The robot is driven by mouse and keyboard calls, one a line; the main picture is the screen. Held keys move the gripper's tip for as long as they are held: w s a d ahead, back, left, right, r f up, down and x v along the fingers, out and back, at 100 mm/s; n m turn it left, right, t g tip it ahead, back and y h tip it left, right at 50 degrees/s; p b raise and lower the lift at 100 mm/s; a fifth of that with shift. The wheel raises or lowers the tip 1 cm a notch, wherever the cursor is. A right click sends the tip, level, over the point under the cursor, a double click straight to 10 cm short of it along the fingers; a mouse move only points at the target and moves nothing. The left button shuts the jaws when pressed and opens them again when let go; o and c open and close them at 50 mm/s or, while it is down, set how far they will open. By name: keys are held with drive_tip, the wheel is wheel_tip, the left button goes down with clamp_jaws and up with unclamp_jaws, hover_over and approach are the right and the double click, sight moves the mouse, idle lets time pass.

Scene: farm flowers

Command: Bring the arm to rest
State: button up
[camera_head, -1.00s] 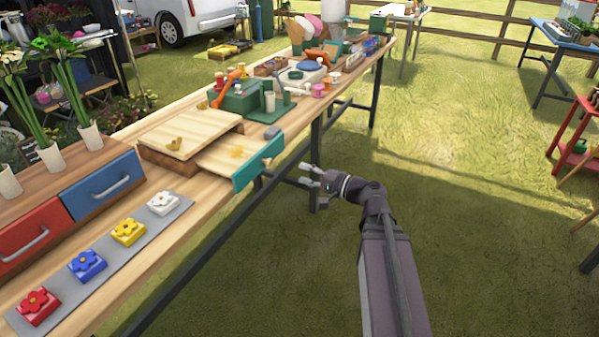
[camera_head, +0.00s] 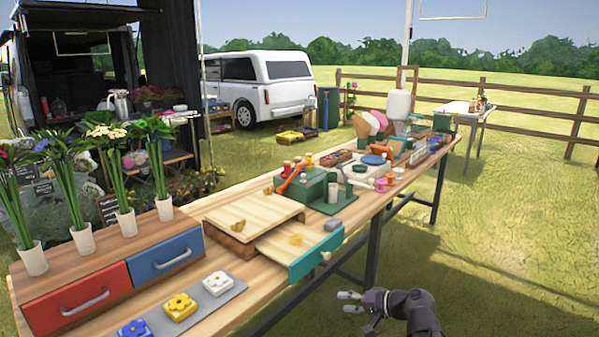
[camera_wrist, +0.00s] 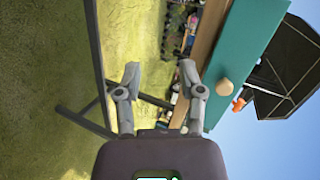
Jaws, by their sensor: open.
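My gripper (camera_head: 352,303) is open and empty in the head view, at the lower middle, off the front side of the long wooden table (camera_head: 262,290). Part of my dark arm shows behind it at the bottom edge. In the wrist view, my gripper's two grey fingers (camera_wrist: 158,75) stand apart with nothing between them. The teal drawer front (camera_head: 318,256) with its round wooden knob is near the gripper, on its left in the head view. It also shows large in the wrist view (camera_wrist: 245,50), right of the fingers, apart from them as far as I can tell.
A red drawer (camera_head: 78,297) and a blue drawer (camera_head: 165,259) sit on the table, with flower pots above. A grey strip bears flower blocks, including a yellow one (camera_head: 180,307). Tools and tubs crowd the table's far end. Open grass lies to the right.

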drive_tip(key=s+d+f+n+g+h, duration=0.45)
drive_tip(key=s+f+g+h, duration=0.25)
drive_tip(key=s+f+h, duration=0.3)
wheel_tip(320, 180, up, 25)
drive_tip(key=w+h+p, duration=0.1)
drive_tip(key=p, duration=2.5)
drive_tip(key=shift+a, duration=0.35)
